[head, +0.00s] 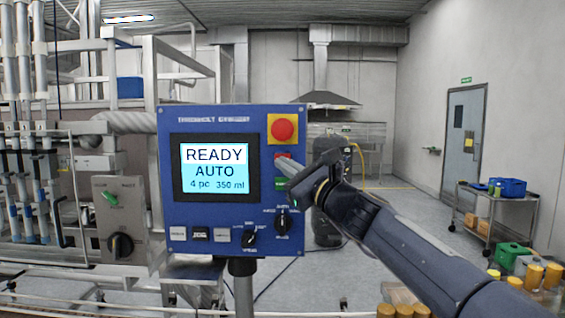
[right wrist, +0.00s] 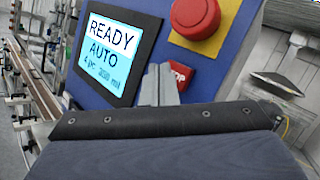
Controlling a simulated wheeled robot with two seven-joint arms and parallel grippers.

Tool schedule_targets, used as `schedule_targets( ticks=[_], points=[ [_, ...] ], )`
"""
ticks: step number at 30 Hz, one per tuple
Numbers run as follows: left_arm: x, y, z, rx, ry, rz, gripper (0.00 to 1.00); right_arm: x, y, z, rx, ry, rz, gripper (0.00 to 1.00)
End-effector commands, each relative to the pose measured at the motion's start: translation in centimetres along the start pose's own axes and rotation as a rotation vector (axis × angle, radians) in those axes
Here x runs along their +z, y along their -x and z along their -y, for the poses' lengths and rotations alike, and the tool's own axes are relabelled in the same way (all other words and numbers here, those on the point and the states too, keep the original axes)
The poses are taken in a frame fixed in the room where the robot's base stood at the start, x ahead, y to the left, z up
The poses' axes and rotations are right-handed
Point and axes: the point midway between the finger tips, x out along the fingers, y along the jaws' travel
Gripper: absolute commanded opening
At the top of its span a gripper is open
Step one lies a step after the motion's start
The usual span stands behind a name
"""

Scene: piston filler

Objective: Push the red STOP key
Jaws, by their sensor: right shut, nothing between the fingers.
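The blue control panel (head: 215,117) faces me, with a lit screen (head: 214,167) reading READY, AUTO, 4 pc, 350 ml. The red STOP key (head: 283,157) sits right of the screen, below the red mushroom button; in the right wrist view the STOP key (right wrist: 182,74) is partly hidden behind my fingers. My right gripper (head: 292,173) is shut and empty, its tips in front of the key area. In the right wrist view the gripper (right wrist: 159,82) has its tips at the key's left edge; I cannot tell whether they touch. My left gripper is not in view.
The red mushroom button (head: 283,130) on its yellow plate is just above the STOP key. A green key (head: 280,183) is just below. Rotary knobs (head: 283,222) sit lower on the panel. A grey switch box (head: 116,220) stands left. A cart (head: 495,210) is far right.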

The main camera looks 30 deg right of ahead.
Motion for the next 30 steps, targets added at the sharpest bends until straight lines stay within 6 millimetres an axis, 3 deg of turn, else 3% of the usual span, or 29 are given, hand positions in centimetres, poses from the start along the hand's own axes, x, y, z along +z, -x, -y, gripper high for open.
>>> schedule_targets(
  ticks=[5, 18, 30],
  points=[
    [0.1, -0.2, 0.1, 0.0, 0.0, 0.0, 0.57, 0.2, 0.3, -0.2, 0.0, 0.001, 0.001, 0.0],
    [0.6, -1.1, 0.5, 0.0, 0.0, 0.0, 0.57, 2.3, 3.2, -2.3, -0.001, 0.002, 0.001, 0.0],
    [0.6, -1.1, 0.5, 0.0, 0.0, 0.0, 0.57, 2.5, 3.5, -2.5, 0.0, 0.001, 0.0, 0.0]
  ],
)
